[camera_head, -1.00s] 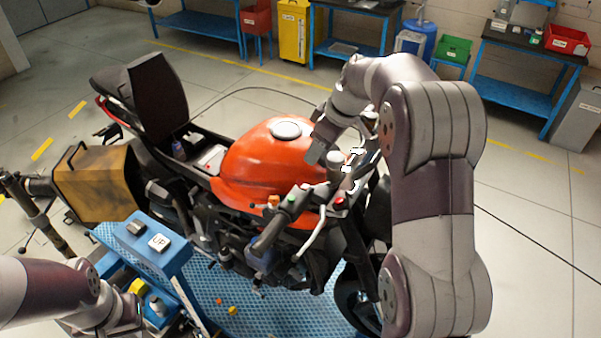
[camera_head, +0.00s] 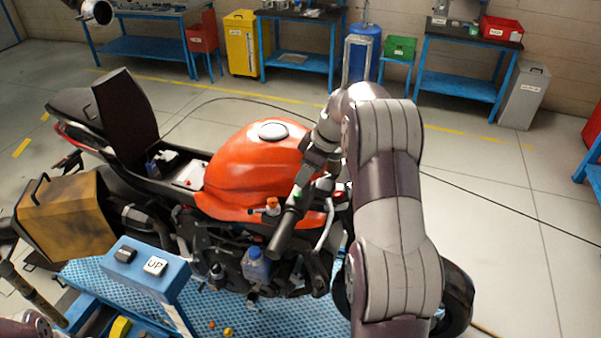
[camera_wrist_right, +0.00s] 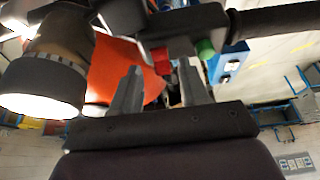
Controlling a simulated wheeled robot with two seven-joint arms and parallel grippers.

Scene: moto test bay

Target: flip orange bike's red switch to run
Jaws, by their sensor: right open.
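The orange bike (camera_head: 245,168) stands on a blue platform, its black handlebar grip (camera_head: 287,232) pointing toward me. My right gripper (camera_head: 306,180) is down at the handlebar, at the inner end of that grip; its fingertips are hard to make out in the head view. In the right wrist view my right gripper (camera_wrist_right: 160,80) is open. A small red switch (camera_wrist_right: 162,61) shows just beyond and between its two fingers. A green button (camera_wrist_right: 206,48) sits just right of the right finger. I cannot tell whether a finger touches the switch, or its position. My left gripper is out of view.
A blue control box with an UP button (camera_head: 155,265) stands at the front left. A yellow-brown side case (camera_head: 68,215) hangs at the bike's rear. Blue workbenches (camera_head: 468,85) line the back wall. The floor at right is open.

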